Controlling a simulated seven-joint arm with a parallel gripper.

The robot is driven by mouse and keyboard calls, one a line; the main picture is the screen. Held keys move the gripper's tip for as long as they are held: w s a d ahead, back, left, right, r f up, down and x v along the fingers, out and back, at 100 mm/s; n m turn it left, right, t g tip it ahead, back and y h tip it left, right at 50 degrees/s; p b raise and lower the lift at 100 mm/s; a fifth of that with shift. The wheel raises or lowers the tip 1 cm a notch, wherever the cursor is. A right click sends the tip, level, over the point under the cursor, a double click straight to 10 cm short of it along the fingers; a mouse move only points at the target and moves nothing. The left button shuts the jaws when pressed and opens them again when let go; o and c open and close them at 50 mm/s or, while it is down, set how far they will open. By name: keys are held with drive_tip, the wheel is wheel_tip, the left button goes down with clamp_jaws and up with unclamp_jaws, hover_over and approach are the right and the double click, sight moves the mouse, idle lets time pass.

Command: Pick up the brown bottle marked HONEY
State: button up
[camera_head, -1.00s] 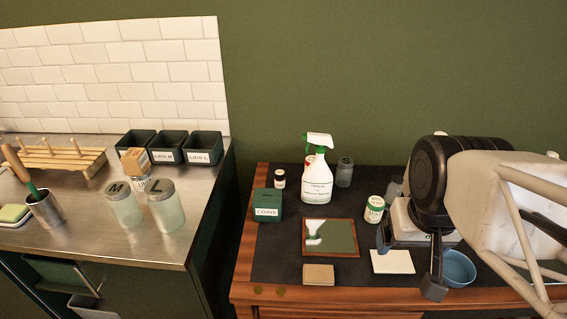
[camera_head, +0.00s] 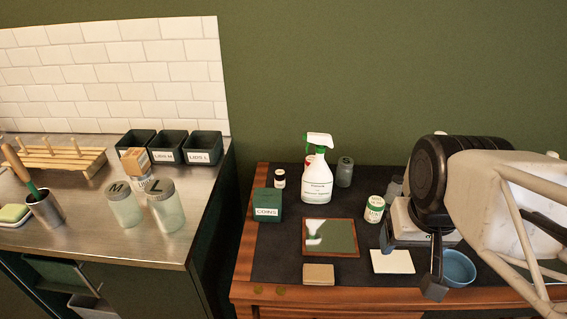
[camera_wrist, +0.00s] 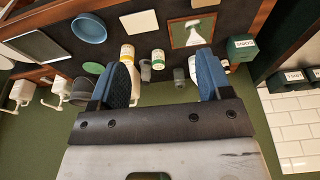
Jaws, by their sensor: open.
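A small dark bottle with a white label (camera_head: 280,178) stands at the back left of the desk, left of the white spray bottle (camera_head: 317,180). Its label is too small to read, so I cannot tell whether it says HONEY. My gripper (camera_wrist: 165,82) is open and empty, with its two blue-padded fingers apart in the wrist view. In the head view it hangs over the right part of the desk, well to the right of the dark bottle. My arm hides the back right of the desk.
A green COINS box (camera_head: 267,205) stands in front of the dark bottle. A framed mirror (camera_head: 330,253), a green-and-white jar (camera_head: 374,209), a grey jar (camera_head: 345,172), a white card (camera_head: 392,262) and a blue bowl (camera_head: 459,266) occupy the desk. A yellow-and-white container (camera_wrist: 127,54) appears near my left finger.

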drive_tip(key=w+v, duration=0.1)
drive_tip(key=v, duration=0.4)
drive_tip(key=w+a+r+n, duration=0.2)
drive_tip(key=w+n, duration=0.1)
drive_tip(key=w, duration=0.5)
drive_tip(key=w+a+r+n+g, duration=0.1)
drive_tip(key=w+a+r+n, duration=0.15)
drive_tip(key=w, duration=0.45)
drive_tip(key=w+a+r+n, duration=0.2)
drive_tip(key=w+n, duration=0.2)
drive_tip(key=w, duration=0.4)
drive_tip(key=n+g, duration=0.2)
drive_tip(key=n, duration=1.1)
hover_over(280, 172)
wheel_tip(280, 172, down, 6)
drive_tip(key=shift+m, duration=0.25)
wheel_tip(280, 172, down, 27)
drive_tip(key=shift+d+r, duration=0.1)
drive_tip(key=shift+r, duration=0.05)
drive_tip(key=shift+f, duration=1.3)
